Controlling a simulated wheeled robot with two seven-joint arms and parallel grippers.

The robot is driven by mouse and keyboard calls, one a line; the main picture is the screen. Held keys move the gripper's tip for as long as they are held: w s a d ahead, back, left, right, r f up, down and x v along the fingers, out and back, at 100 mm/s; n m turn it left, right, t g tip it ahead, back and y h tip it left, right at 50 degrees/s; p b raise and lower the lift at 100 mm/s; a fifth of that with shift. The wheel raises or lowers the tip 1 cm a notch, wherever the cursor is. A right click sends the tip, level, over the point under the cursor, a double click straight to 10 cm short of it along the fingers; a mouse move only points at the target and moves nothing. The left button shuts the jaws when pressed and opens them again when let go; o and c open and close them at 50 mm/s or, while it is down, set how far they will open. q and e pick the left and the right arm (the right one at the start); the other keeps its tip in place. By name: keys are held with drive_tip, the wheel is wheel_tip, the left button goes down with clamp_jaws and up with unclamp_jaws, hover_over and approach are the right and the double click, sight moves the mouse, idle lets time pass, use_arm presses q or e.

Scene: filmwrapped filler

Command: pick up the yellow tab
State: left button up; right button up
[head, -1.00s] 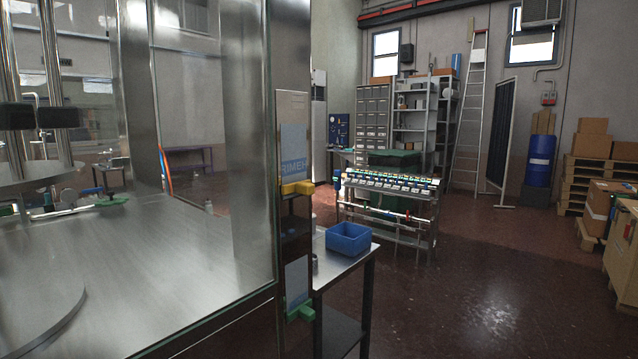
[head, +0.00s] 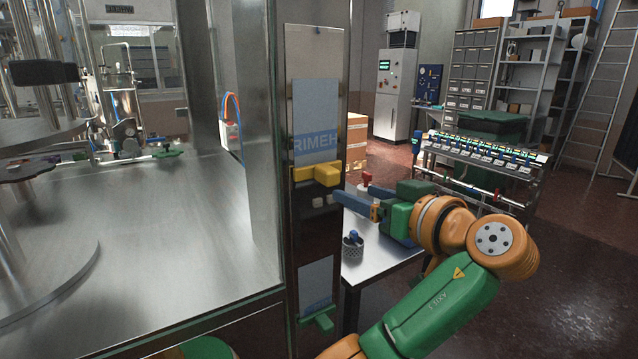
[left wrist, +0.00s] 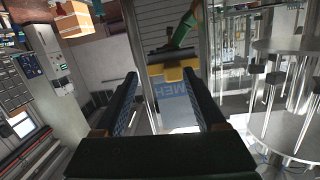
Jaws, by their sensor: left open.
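The yellow tab (head: 318,173) sticks out from the dark panel strip on the machine's tall metal post, below a blue-and-white label. It also shows in the left wrist view (left wrist: 173,74), beyond the fingertips and between them. My left gripper (head: 352,204) is open and empty, just right of the tab and slightly below it in the head view. The fingers look apart from the tab; the exact gap is hard to tell. In the left wrist view the two fingers (left wrist: 160,77) stand wide apart. My right gripper is not in view.
A green tab (head: 318,320) sits lower on the same post. Glass and a steel deck (head: 170,225) lie left. A side table (head: 372,262) behind my arm holds a small cup (head: 352,247) with blue items. A bottle rack (head: 480,160) stands further back.

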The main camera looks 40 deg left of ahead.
sight(335, 178)
use_arm(q)
drive_tip(key=shift+n+g, duration=0.4)
drive_tip(key=shift+n, duration=0.4)
drive_tip(key=a+p, duration=0.1)
drive_tip(key=a, duration=0.1)
drive_tip(key=a+p, duration=0.1)
drive_tip(key=a, duration=0.1)
drive_tip(key=w+a+r+p, duration=0.1)
drive_tip(key=a+p, duration=0.1)
drive_tip(key=shift+a+r, duration=0.1)
drive_tip(key=shift+a, duration=0.4)
drive_tip(key=shift+s+d, duration=0.1)
drive_tip(key=shift+d, duration=0.1)
drive_tip(key=shift+c, duration=0.8)
clamp_jaws()
